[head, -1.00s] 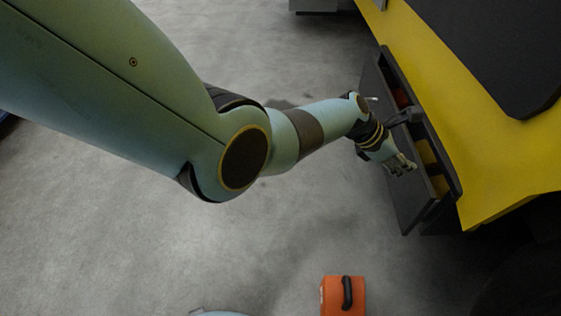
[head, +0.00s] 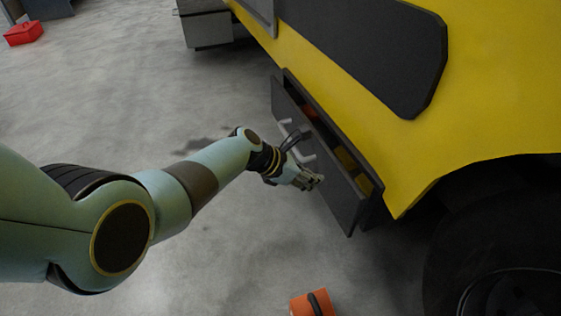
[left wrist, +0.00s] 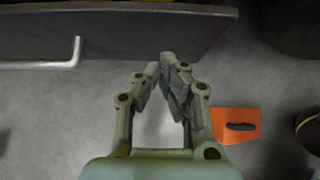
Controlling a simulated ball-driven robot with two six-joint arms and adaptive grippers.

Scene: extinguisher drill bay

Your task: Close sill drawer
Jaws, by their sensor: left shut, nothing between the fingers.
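The sill drawer (head: 338,196) is a dark grey box low on the side of the yellow vehicle. It stands partly pulled out, with orange and yellow items showing inside. Pale bar handles (head: 308,157) are on its front. My left gripper (head: 318,182) is shut and empty, just in front of the drawer's front panel, near its lower end. In the left wrist view the gripper's fingertips (left wrist: 170,60) meet close to the lower edge of the drawer front (left wrist: 140,35), with a handle (left wrist: 76,52) to the left. I cannot tell whether they touch the panel. My right gripper is not in view.
An orange case (head: 313,303) with a black handle lies on the floor below the drawer; the left wrist view shows it right of the gripper (left wrist: 238,117). A red case (head: 24,33) lies far left. A black wheel (head: 490,240) is at right. Open floor lies left of the drawer.

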